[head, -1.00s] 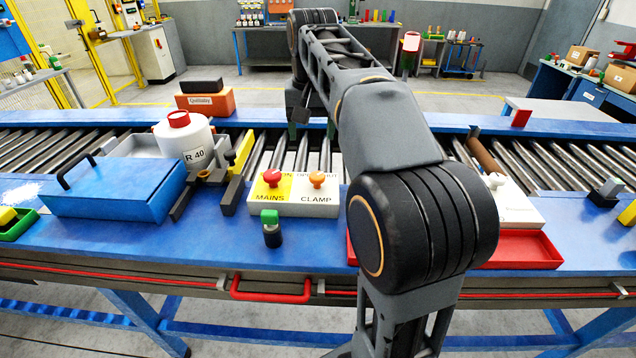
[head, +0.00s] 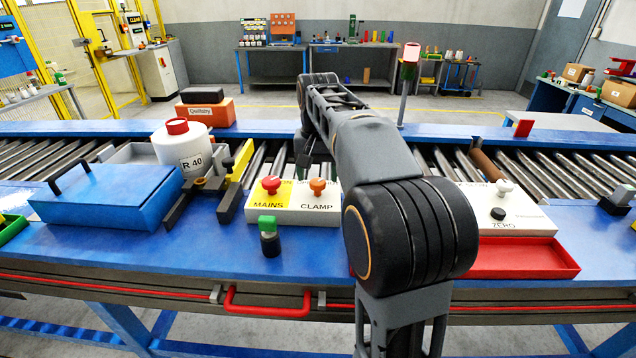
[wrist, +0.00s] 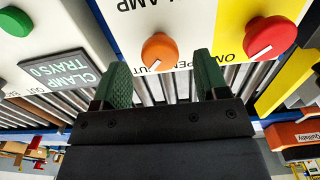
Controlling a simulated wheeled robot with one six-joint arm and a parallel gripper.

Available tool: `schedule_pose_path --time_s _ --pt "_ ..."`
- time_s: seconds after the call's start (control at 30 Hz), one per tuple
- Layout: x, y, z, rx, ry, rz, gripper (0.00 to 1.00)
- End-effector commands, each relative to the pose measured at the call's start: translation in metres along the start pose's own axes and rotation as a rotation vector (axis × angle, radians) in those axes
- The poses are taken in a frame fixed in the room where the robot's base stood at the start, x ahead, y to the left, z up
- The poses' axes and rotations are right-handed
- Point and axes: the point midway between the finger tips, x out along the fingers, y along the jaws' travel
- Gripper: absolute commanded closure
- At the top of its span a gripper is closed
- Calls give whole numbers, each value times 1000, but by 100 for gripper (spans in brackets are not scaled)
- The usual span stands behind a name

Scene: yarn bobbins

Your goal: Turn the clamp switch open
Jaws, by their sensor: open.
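The clamp switch is an orange knob (head: 318,186) on the right half of a white and yellow panel (head: 300,213), above the word CLAMP. It also shows in the wrist view (wrist: 159,52), with a white pointer line on its face. My gripper (wrist: 162,72) is open and empty there, its two green fingers apart. The orange knob appears in the gap between the fingertips; I cannot tell the depth or any contact. In the head view my arm largely hides the gripper. The red MAINS knob (head: 271,184) sits left of the clamp knob.
In the wrist view the red knob (wrist: 270,38) is just right of the right finger. A dark CLAMP sign (wrist: 62,72) lies at left. A green-capped bottle (head: 269,237) stands before the panel. A blue box (head: 108,198) is at left, a red tray (head: 520,260) at right.

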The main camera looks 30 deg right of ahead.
Motion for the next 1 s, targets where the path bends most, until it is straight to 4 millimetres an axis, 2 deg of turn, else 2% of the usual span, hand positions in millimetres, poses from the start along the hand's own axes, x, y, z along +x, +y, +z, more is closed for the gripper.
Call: schedule_pose_path --time_s 0.2,0.6,1.0 --pt "19 0 0 0 -1 0 33" --pt "22 0 0 -1 1 0 33" --pt "22 0 0 0 0 0 71"
